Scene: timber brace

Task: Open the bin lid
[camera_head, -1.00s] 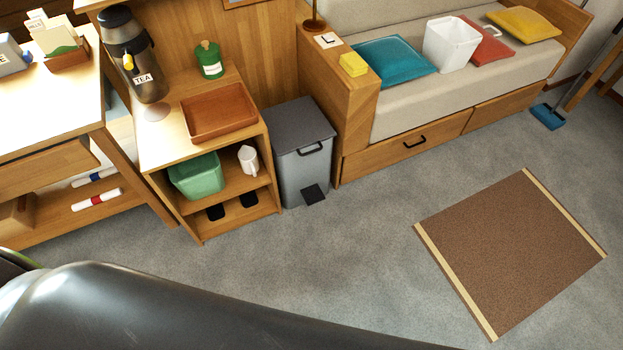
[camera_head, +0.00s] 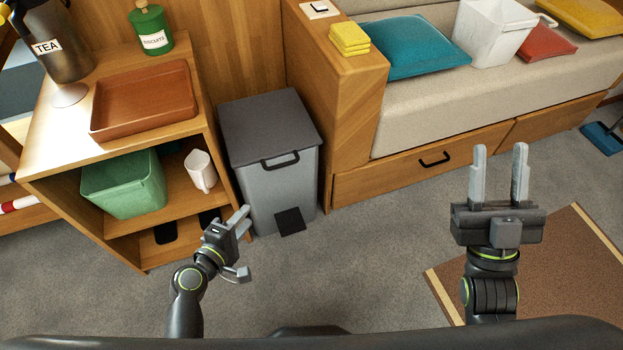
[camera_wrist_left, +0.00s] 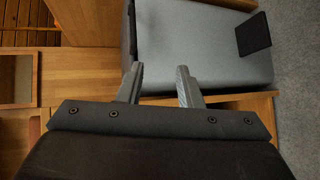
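The grey bin (camera_head: 281,187) stands on the floor between the wooden shelf unit and the sofa. Its dark lid (camera_head: 267,124) is closed, with a black handle (camera_head: 280,160) at the front edge and a black pedal (camera_head: 290,220) low on the front. My left gripper (camera_head: 240,215) is in front of the bin's lower left, apart from it, with its fingers spread and empty. In the left wrist view, the bin (camera_wrist_left: 205,45) lies beyond the open fingers (camera_wrist_left: 160,85). My right gripper (camera_head: 499,150) is open and empty, pointing up over the floor before the sofa.
The shelf unit (camera_head: 190,220) left of the bin holds a brown tray (camera_head: 145,100), a green tub (camera_head: 125,185) and a white mug (camera_head: 201,170). The sofa (camera_head: 460,110) with drawers stands to the right. A brown mat (camera_head: 555,265) lies on the carpet. Floor before the bin is clear.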

